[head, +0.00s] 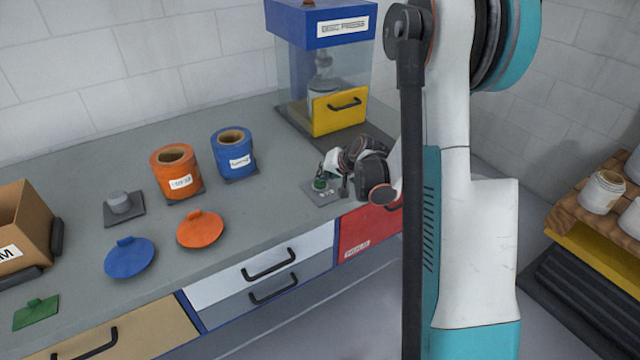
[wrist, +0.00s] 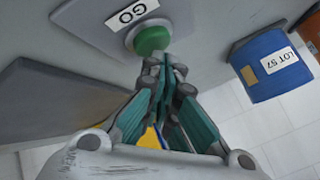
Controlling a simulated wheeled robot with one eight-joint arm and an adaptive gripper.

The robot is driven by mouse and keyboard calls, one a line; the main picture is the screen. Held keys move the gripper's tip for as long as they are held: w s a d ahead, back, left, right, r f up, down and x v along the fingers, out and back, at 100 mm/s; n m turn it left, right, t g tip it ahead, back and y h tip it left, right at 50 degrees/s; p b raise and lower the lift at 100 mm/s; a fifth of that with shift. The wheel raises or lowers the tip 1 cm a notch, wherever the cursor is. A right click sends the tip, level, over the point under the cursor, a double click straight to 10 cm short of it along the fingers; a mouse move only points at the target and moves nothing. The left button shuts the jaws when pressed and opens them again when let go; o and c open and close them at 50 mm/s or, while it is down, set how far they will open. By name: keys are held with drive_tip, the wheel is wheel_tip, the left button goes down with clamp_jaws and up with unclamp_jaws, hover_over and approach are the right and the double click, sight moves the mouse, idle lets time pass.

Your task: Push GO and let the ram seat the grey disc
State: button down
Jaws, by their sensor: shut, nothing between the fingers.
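The green GO button (wrist: 152,40) sits in a pale round collar beside a white GO label (wrist: 125,14) in the wrist view. In the head view the button (head: 320,184) is on a small grey plate in front of the press (head: 318,27). My gripper (wrist: 166,62) is shut and empty, its fingertips right at the button's edge; I cannot tell whether they touch it. My gripper (head: 328,174) partly covers the plate in the head view. The press has a blue top, clear sides and a shut yellow gate (head: 340,112). A grey ram-like shape (head: 322,62) shows inside; I cannot make out the grey disc.
A cardboard box (head: 20,222) stands at the left edge.

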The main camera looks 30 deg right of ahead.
drive_tip(key=shift+f+b, duration=0.45)
drive_tip(key=shift+f, duration=0.05)
idle(0.5)
drive_tip(key=shift+r, duration=0.15)
drive_tip(key=shift+r+p, duration=0.55)
drive_tip(key=shift+r, duration=0.2)
drive_tip(key=shift+r+p, duration=1.65)
drive_tip(key=shift+r, duration=0.9)
